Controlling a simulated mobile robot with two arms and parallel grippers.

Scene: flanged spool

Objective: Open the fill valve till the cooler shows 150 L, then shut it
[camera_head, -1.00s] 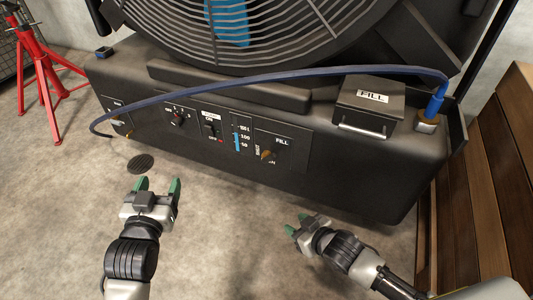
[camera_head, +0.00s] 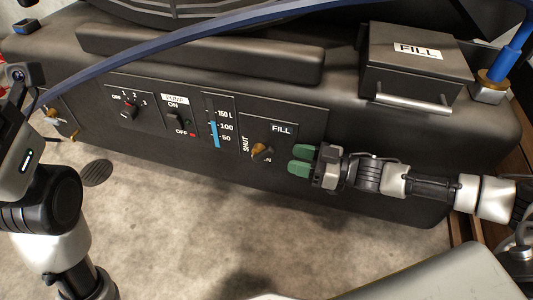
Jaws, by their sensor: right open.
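The brass fill valve knob (camera_head: 262,151) sits on the FILL panel at the cooler's front, between a SHUT mark and a partly covered mark below it. The level gauge (camera_head: 216,132) left of it shows a blue column reaching slightly above the 100 mark and below 150 L. My right gripper (camera_head: 302,161) is open and empty, its green fingers pointing left at the knob, just right of it and apart from it. My left arm shows at the left edge; its gripper fingers are out of view.
The pump switch (camera_head: 177,119) and a rotary selector (camera_head: 129,111) are left of the gauge. A blue hose (camera_head: 200,43) arches over the cooler to a brass fitting (camera_head: 492,84). The FILL hatch box (camera_head: 415,65) stands above right. A floor drain (camera_head: 96,173) lies front left.

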